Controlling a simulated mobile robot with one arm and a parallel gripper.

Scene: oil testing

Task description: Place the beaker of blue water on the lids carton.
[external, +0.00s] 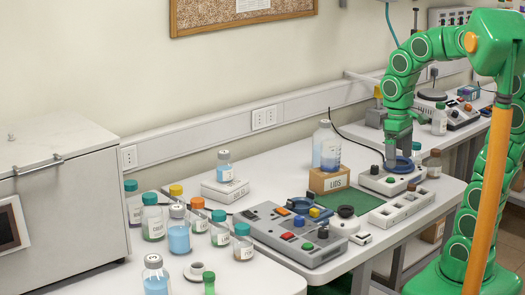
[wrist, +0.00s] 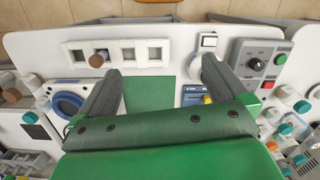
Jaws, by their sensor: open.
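A clear vessel of blue water (external: 331,157) appears upright on top of the brown carton labelled LIDS (external: 328,181), near the back of the bench. A taller white-capped bottle overlaps it, so its outline is hard to read. My gripper (external: 398,163) is to the right of the carton, apart from it, in front of or over a device with a blue ring. In the wrist view my gripper (wrist: 160,72) has its two fingers spread with nothing between them, and the green mat shows below. The vessel and carton are not clear in the wrist view.
The green mat (external: 357,200) lies in front of the carton. A grey control box (external: 290,232) is to its left, and a white slotted tray (external: 402,206) to its right. Several capped bottles crowd the left bench, including a blue-filled one (external: 178,236). A wall trunking runs behind.

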